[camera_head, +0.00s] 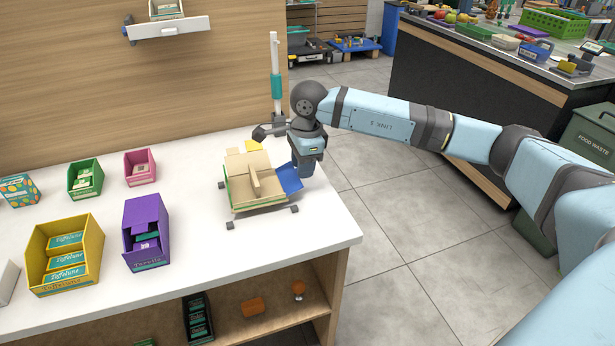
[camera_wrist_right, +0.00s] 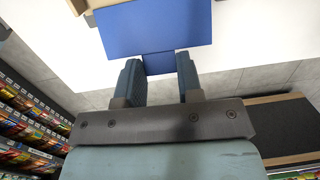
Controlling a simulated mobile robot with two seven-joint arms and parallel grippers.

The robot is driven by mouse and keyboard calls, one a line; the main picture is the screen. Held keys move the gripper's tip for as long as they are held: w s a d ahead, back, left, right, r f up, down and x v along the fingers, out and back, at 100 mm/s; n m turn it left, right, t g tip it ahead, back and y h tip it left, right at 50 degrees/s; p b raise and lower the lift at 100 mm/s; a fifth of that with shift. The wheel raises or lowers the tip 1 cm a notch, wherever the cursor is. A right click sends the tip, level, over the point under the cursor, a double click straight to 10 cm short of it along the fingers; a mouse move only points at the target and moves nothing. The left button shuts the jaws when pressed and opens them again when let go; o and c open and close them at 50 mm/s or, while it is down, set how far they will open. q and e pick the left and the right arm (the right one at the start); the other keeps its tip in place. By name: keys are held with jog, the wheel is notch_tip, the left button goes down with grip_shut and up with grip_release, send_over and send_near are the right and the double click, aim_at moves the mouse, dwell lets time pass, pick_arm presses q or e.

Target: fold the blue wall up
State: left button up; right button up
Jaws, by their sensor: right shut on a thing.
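A tan cardboard box (camera_head: 240,165) with flaps stands on a low frame with grey feet near the right edge of the white counter. Its blue wall (camera_head: 289,178) leans outward and down on the right side, not upright. In the right wrist view the blue wall (camera_wrist_right: 155,28) is a flat panel with a narrower tab at its near edge. My right gripper (camera_head: 306,168) is at the box's right side. Its fingers (camera_wrist_right: 160,80) are shut on the tab, one on each side. My left gripper is in neither view.
A purple carton (camera_head: 147,233), a yellow carton (camera_head: 65,254) and several smaller cartons stand to the left. The counter (camera_head: 310,250) is bare in front of the box; its right edge is close.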

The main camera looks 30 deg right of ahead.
jog(key=o, duration=0.5)
jog(key=shift+r, duration=0.1)
jog(key=shift+s+d+r+p, duration=0.15)
jog(key=shift+r+p, duration=0.7)
jog(key=shift+r, duration=0.6)
jog(key=shift+d+r+p, duration=0.1)
jog(key=shift+r+p, duration=0.75)
jog(key=shift+r, duration=0.6)
jog(key=shift+s+f, duration=0.1)
